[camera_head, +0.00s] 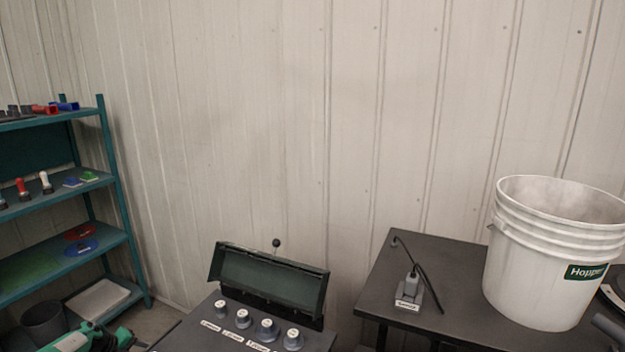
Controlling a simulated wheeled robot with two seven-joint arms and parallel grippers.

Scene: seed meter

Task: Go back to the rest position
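Neither of my grippers shows in the head view. A dark machine panel (190,335) with several knobs and white labels stands at the bottom centre. Its long dark green lid or tray (268,279) sits tilted behind the knobs. A white bucket labelled "Hopper" (545,262) stands upright on a black table (385,290) at the right. A small grey labelled block (409,301) with a plug and a black cable lies on the same table.
A teal shelf (118,200) at the left holds small red, blue, white and green parts and discs. A dark bin (43,322) and a green-and-black object (75,341) are at the lower left. A dark grey part (607,328) shows at the right edge. Panelled wall behind.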

